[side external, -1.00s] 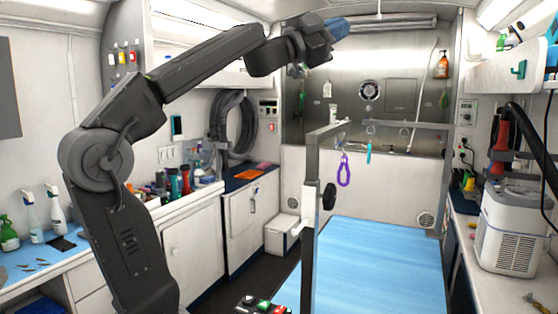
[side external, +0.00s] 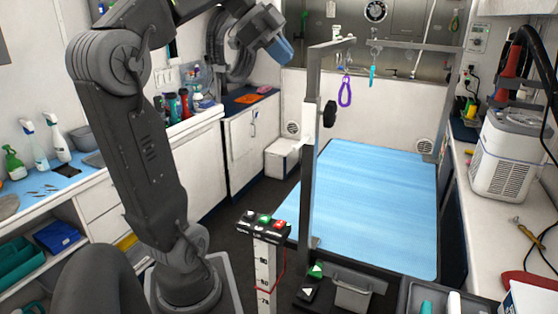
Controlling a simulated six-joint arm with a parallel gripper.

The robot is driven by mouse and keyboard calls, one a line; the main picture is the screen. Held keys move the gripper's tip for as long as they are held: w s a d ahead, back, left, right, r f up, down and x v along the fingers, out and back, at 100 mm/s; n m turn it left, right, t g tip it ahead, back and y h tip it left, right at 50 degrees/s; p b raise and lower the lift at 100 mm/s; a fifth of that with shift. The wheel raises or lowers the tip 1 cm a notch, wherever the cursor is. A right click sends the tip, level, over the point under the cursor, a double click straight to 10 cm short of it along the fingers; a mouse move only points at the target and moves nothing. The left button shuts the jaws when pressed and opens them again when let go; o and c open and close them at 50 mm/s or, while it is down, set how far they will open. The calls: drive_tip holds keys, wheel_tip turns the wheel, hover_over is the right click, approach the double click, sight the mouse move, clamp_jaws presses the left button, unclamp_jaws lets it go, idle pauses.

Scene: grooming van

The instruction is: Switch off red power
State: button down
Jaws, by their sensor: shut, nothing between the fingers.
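A dark control box (side external: 263,229) stands on a pale post with numbered markings, low in the middle of the side view. On its top are a red switch (side external: 281,224) at the right end, a green one (side external: 264,219) in the middle and a dark one at the left. The small lettering is unreadable. My gripper (side external: 281,54), with a blue end, is shut and empty. It appears well above the box, in front of the back cabinets, and touches nothing that I can see.
A grooming table with a blue top (side external: 370,200) and a grey upright frame (side external: 310,150) stands right of the box. A purple loop (side external: 346,92) hangs from the frame. Bottles line the left counter. A white machine (side external: 510,155) sits on the right counter. A green-and-white pedal (side external: 315,280) is low.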

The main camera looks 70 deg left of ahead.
hover_over(279, 224)
drive_tip(key=w+a, duration=0.1)
wheel_tip(279, 224, down, 32)
drive_tip(key=shift+w+a, duration=0.15)
drive_tip(key=shift+s+d+f, duration=0.15)
drive_tip(key=shift+s+f, duration=0.05)
drive_tip(key=shift+f, duration=1.25)
drive_tip(key=shift+s+d+f, duration=0.15)
drive_tip(key=shift+d+f, duration=0.05)
drive_tip(key=shift+f, duration=1.25)
drive_tip(key=shift+s+d+f, duration=0.15)
drive_tip(key=shift+s+f, duration=0.05)
drive_tip(key=shift+f, duration=1.25)
drive_tip(key=shift+f, duration=0.1)
drive_tip(key=shift+f, duration=0.3)
drive_tip(key=shift+s+d+f, duration=0.1)
drive_tip(key=shift+f, duration=0.1)
drive_tip(key=shift+r, duration=0.1)
drive_tip(key=shift+r, duration=0.5)
